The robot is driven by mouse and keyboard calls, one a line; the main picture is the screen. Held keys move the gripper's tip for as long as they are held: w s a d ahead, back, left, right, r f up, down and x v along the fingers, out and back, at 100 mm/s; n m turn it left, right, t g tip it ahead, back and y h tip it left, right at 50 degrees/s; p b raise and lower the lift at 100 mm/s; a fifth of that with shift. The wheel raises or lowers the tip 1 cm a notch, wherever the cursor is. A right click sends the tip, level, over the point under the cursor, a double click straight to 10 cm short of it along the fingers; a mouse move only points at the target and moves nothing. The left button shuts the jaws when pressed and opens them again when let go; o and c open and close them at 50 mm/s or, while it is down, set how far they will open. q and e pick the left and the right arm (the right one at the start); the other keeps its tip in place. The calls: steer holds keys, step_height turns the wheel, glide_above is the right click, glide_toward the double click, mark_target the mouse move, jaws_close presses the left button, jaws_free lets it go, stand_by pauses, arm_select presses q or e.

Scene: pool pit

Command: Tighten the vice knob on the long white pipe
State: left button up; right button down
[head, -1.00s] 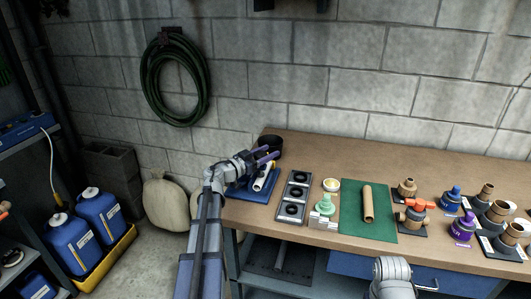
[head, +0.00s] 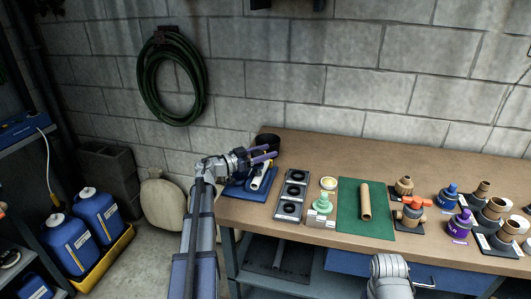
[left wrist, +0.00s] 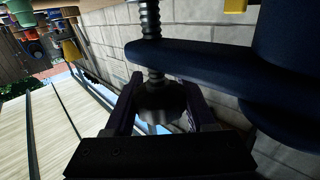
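The long white pipe (head: 262,177) lies tilted in the blue vice (head: 237,190) at the left end of the workbench. In the left wrist view, the vice's dark blue arm (left wrist: 210,62) carries a threaded screw (left wrist: 151,25). A dark round knob (left wrist: 163,100) sits on the end of the screw. My left gripper (head: 268,153) is at the vice, its purple fingers apart. In the left wrist view, the fingers stand on either side of the knob; contact is hard to make out. My right gripper is out of view.
A grey tray with round holes (head: 292,195) and a green mat (head: 350,215) with a tan tube (head: 365,201) lie to the right. Several valves and fittings crowd the bench's right side.

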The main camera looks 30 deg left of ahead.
arm_select(q)
steer(key=o, duration=0.5)
steer(key=shift+v, duration=3.9)
steer(key=shift+o, duration=0.2)
steer(key=shift+r, duration=0.15)
step_height(320, 180, up, 9)
steer(key=p, duration=0.9)
steer(key=shift+a, duration=0.1)
